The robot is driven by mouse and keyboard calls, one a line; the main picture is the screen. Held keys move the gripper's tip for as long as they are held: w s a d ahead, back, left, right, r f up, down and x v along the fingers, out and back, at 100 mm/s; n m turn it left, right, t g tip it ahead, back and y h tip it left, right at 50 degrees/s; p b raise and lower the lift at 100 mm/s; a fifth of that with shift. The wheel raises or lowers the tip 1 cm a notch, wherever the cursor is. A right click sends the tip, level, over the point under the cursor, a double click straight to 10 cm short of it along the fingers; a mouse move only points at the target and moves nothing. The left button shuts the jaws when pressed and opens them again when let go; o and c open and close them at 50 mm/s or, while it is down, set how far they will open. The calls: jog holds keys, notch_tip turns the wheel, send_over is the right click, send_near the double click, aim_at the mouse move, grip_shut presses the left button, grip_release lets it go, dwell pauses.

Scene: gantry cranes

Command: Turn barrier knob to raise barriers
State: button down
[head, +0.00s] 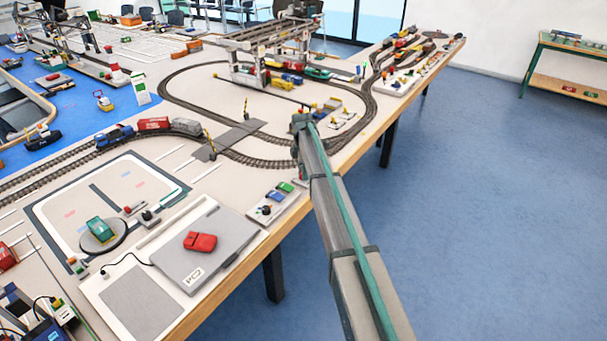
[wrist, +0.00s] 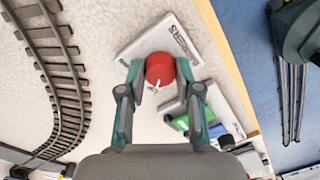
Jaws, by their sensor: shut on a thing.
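The red barrier knob (wrist: 160,69) sits on a white panel (wrist: 135,50) with dark lettering, in the wrist view. A white mark shows at the knob's lower edge, beside small lettering that I cannot read. My gripper (wrist: 160,72) has one finger on each side of the knob and is shut on it. In the head view my gripper (head: 301,122) is over the table's right part and the knob is hidden. Two yellow-and-black barrier poles (head: 245,108) (head: 210,142) stand by the grey crossing (head: 229,140), steeply upright.
A second panel (wrist: 222,127) with green and blue parts lies close to my right finger. Curved track (wrist: 62,75) runs to the left. A train (head: 153,124) stands left of the crossing. The table edge (head: 232,283) and blue floor lie to the right.

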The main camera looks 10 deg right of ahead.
jog(key=shift+n, duration=0.7)
jog(key=c, duration=0.8)
grip_release()
jog(key=r, duration=1.2)
jog(key=shift+w+a, duration=0.1)
jog(key=shift+w, duration=0.2)
